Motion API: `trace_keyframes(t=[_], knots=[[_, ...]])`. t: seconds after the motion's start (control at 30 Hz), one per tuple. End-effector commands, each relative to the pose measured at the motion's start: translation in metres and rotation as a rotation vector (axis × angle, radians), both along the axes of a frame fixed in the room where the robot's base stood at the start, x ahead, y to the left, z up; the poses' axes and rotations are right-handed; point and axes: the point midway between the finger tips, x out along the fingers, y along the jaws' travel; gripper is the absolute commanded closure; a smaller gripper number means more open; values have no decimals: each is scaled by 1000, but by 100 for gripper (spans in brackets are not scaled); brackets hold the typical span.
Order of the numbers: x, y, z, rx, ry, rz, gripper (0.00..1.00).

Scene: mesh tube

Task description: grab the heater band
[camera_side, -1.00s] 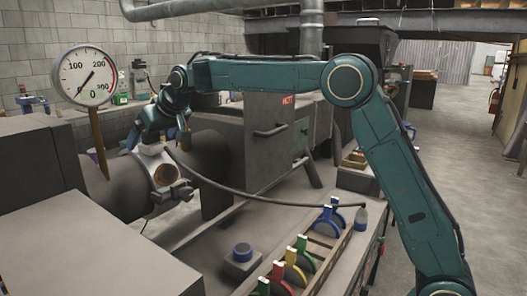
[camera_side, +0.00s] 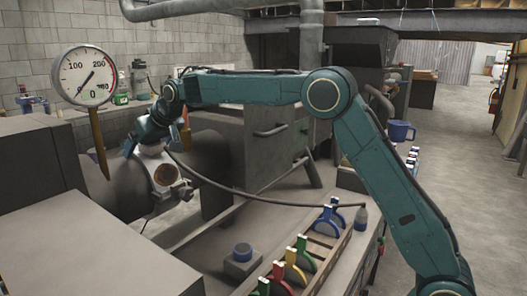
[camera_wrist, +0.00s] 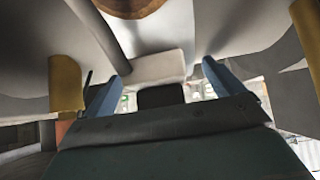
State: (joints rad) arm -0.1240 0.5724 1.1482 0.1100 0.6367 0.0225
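The heater band (camera_side: 160,170) is a pale metal ring with a brown round face, around the grey barrel (camera_side: 125,185) at left in the side view. My gripper (camera_side: 142,146) is right above its top, pointing down and left. In the wrist view, my gripper's two blue fingers (camera_wrist: 160,88) stand apart, with a pale block (camera_wrist: 157,67), seemingly part of the band, between and beyond them. The brown face (camera_wrist: 130,7) shows at the top edge. I cannot tell whether the fingers touch the block.
A round gauge (camera_side: 87,76) on a stem stands left of my gripper. A dark cable (camera_side: 250,191) runs from near the band to the bench. A rack of coloured clamps (camera_side: 300,255) and a blue puck on a block (camera_side: 242,258) are in front. A blue mug (camera_side: 401,131) stands right.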

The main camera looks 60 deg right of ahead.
Motion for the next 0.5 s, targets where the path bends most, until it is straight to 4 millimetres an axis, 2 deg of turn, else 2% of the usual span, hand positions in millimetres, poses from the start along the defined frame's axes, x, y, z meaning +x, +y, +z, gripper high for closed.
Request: trace_keyframes(t=[0.03, 0.07, 0.33, 0.5], knots=[[0, 0, 0, 0, 0, 0, 18], [0, 0, 0, 0, 0, 0, 23], [0, 0, 0, 0, 0, 0, 76], [0, 0, 4, 1, -9, -1, 78]])
